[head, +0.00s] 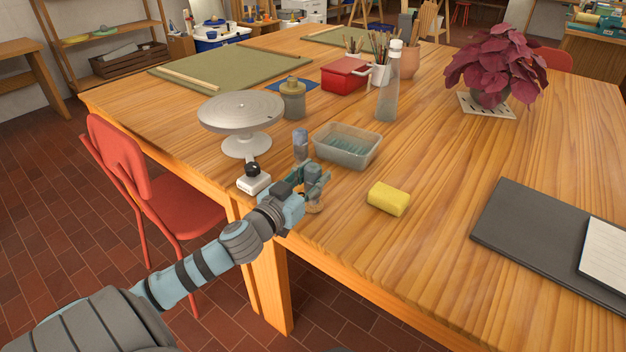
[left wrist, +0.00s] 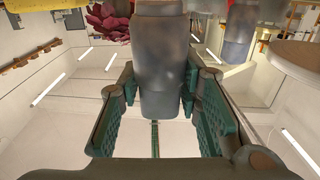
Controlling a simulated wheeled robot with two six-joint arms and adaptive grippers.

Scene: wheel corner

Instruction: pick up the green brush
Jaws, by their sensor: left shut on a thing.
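My left gripper (head: 314,182) is over the near left edge of the table, shut on a grey cylindrical thing. In the left wrist view this grey cylinder (left wrist: 158,60) stands between the two green-padded fingers of the gripper (left wrist: 160,110). In the head view the gripper hides most of it; a pale round lower end shows just under the fingers. I cannot make out a green brush for certain. Several brushes (head: 378,46) stand in pots at the back of the table. My right gripper is not in view.
Near the gripper are a bluish cylinder (head: 300,145), a translucent tub (head: 347,147), a yellow sponge (head: 389,199), a grey turntable (head: 241,112) and a small white block with a black knob (head: 253,183). A clear bottle (head: 387,95) stands behind.

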